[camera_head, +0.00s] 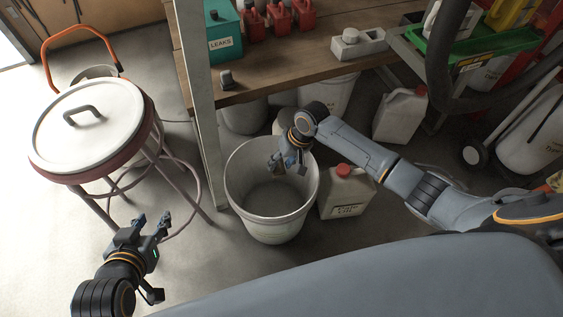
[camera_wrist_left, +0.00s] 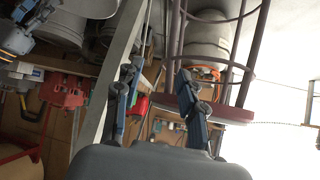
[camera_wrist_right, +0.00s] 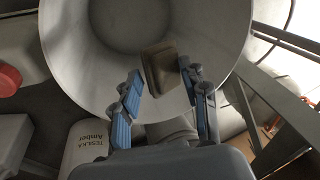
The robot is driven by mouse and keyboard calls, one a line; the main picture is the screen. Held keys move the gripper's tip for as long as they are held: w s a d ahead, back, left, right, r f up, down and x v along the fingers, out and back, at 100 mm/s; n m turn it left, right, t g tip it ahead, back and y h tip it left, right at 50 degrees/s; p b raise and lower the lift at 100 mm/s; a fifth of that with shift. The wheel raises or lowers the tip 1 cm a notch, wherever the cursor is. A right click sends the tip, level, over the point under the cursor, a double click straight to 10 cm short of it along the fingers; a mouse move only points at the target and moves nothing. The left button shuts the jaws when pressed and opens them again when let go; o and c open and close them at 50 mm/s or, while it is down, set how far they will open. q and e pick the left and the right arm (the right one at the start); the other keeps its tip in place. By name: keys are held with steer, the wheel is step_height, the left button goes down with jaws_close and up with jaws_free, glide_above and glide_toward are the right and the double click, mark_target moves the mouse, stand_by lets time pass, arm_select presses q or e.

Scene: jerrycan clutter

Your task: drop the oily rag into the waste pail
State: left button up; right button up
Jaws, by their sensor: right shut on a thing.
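The waste pail (camera_head: 235,185) is a large whitish open bucket on the floor in the middle of the head view. My right gripper (camera_head: 289,165) is over the pail's mouth, pointing down. In the right wrist view it is shut on a small brown folded rag (camera_wrist_right: 160,68) between its blue-padded fingertips. The rag shows against the pail's interior (camera_wrist_right: 75,50), and I cannot tell how far it is below the rim. My left gripper (camera_head: 152,226) is open and empty, low at the left, apart from the pail.
A white-lidded round stool-like stand (camera_head: 85,135) is at the left. A pale jerrycan with a red cap (camera_head: 345,195) stands right beside the pail. A wooden bench (camera_head: 285,75) with a pale post (camera_head: 200,110) is behind.

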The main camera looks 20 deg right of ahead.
steer(key=shift+f+b, duration=0.6)
steer(key=shift+b, duration=0.1)
steer(key=shift+f+b, duration=0.4)
steer(key=shift+b, duration=0.2)
arm_select(q)
steer(key=w+d+r+t+h, duration=0.1)
steer(key=w+r+t, duration=0.2)
steer(key=r+t, duration=0.1)
steer(key=w+d+r+t+h, duration=0.1)
steer(key=w+d+r+t, duration=0.1)
steer(key=r, duration=0.5)
steer(key=shift+w+d+r+t, duration=0.2)
steer(key=shift+w+t, duration=0.25)
steer(key=shift+t, duration=0.55)
arm_select(e)
steer(key=o, duration=1.2)
steer(key=v, duration=1.2)
steer(key=shift+d+f, duration=0.1)
